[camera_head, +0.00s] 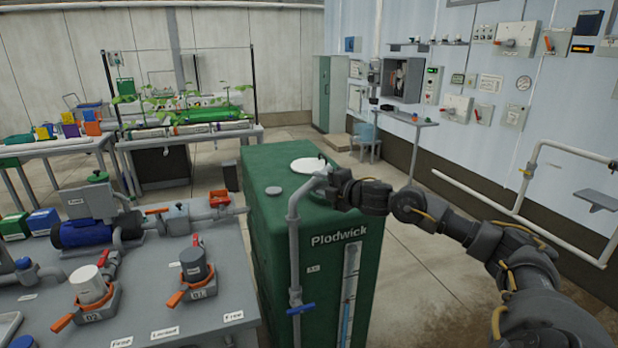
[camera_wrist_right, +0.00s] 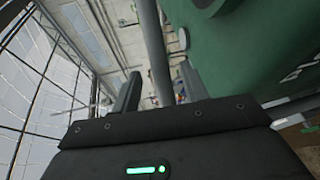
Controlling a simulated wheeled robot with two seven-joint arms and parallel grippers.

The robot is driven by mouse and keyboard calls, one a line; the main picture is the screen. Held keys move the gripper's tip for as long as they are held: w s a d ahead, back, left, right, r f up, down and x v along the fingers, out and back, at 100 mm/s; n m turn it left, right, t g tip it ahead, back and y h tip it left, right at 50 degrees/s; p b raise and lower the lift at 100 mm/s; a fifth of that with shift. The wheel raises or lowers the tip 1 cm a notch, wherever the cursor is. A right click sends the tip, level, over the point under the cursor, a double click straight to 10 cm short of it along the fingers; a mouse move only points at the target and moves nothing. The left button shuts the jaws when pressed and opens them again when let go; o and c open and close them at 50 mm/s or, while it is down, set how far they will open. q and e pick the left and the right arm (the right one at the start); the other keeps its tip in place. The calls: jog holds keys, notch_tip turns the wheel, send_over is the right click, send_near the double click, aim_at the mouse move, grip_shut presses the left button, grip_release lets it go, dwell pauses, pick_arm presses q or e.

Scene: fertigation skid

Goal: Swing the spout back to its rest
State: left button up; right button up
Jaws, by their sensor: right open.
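The spout is a grey pipe (camera_head: 293,240) that rises in front of the green Plodwick tank (camera_head: 350,270) and bends at its top towards the round white lid (camera_head: 308,165). My right gripper (camera_head: 326,181) is at the upper bend, and hides the spout's far end. In the right wrist view a grey pipe (camera_wrist_right: 153,45) passes between the two open fingers (camera_wrist_right: 158,88); I cannot tell if they touch it. The spout's rest cannot be made out. My left gripper is not in view.
A blue valve handle (camera_head: 301,309) sits low on the pipe. At left, a grey bench (camera_head: 150,300) carries a blue pump (camera_head: 82,233) and cups with orange levers. White wall pipes (camera_head: 530,178) are at right. Open floor lies right of the tank.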

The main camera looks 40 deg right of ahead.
jog(key=w+f+p, duration=0.1)
jog(key=w, duration=0.5)
jog(key=shift+a+f, duration=0.1)
grip_shut()
